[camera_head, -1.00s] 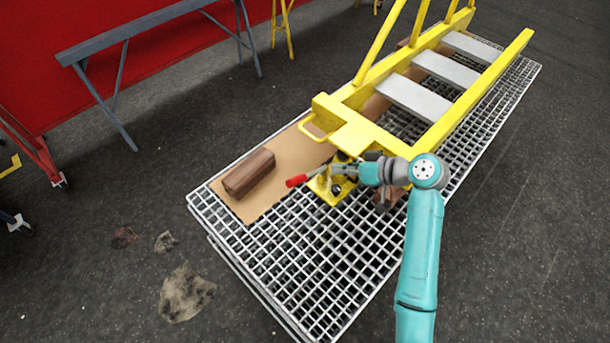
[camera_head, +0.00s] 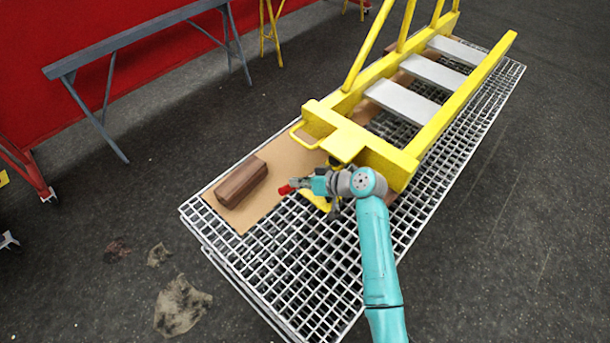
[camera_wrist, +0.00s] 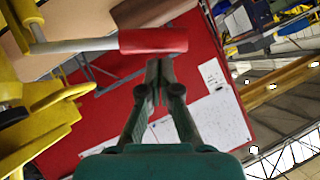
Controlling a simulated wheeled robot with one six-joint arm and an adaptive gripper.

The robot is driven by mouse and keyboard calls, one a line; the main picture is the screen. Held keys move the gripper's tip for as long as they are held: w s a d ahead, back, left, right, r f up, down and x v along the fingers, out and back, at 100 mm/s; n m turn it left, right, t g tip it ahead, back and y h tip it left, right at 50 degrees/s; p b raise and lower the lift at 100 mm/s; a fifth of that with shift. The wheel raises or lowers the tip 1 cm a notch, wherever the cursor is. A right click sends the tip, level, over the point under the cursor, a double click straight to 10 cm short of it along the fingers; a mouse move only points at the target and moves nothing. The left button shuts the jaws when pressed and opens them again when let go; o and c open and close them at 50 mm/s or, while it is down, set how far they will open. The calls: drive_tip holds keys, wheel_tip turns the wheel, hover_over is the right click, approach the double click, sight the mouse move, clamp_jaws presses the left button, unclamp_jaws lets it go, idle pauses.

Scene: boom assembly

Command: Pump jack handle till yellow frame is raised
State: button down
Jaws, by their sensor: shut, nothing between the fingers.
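The yellow frame (camera_head: 398,165) lies along the grating table, its near end above the jack. The yellow jack (camera_head: 318,201) is mostly hidden behind my arm and the frame. Its handle ends in a red grip (camera_head: 287,189), which sticks out left of my gripper (camera_head: 305,184). In the wrist view the grey handle rod (camera_wrist: 75,45) runs sideways to the red grip (camera_wrist: 153,40). My gripper (camera_wrist: 160,68) is shut and empty, with its fingertips right by the grip. I cannot tell whether they touch it. Yellow jack parts show at the left there.
A brown wood block (camera_head: 240,182) lies on cardboard (camera_head: 283,158) at the left of the grating table (camera_head: 290,265). A grey sawhorse (camera_head: 140,35) stands at the back left by a red wall (camera_head: 40,100). Open floor lies right of the table.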

drive_tip(key=shift+a+f, duration=0.15)
drive_tip(key=shift+f, duration=0.15)
drive_tip(key=shift+s, duration=0.15)
